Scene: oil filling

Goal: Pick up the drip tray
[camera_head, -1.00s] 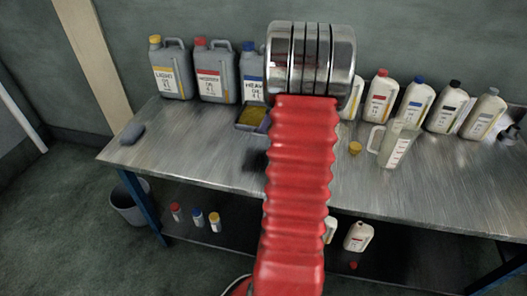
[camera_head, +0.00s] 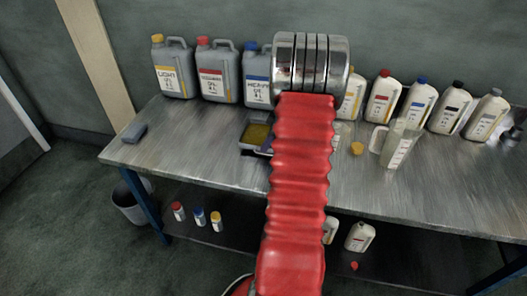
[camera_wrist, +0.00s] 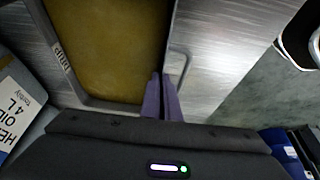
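Only a bit of my gripper (camera_head: 265,147) shows in the head view. Whether the tray touches the bench is hard to tell.
Grey oil cans (camera_head: 218,78) stand behind the tray; one (camera_wrist: 22,105) is close at left in the wrist view. White bottles (camera_head: 417,103), a clear jug (camera_head: 399,146) and a yellow cap (camera_head: 357,148) are to the right. The bench (camera_head: 190,150) is clear at front left.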

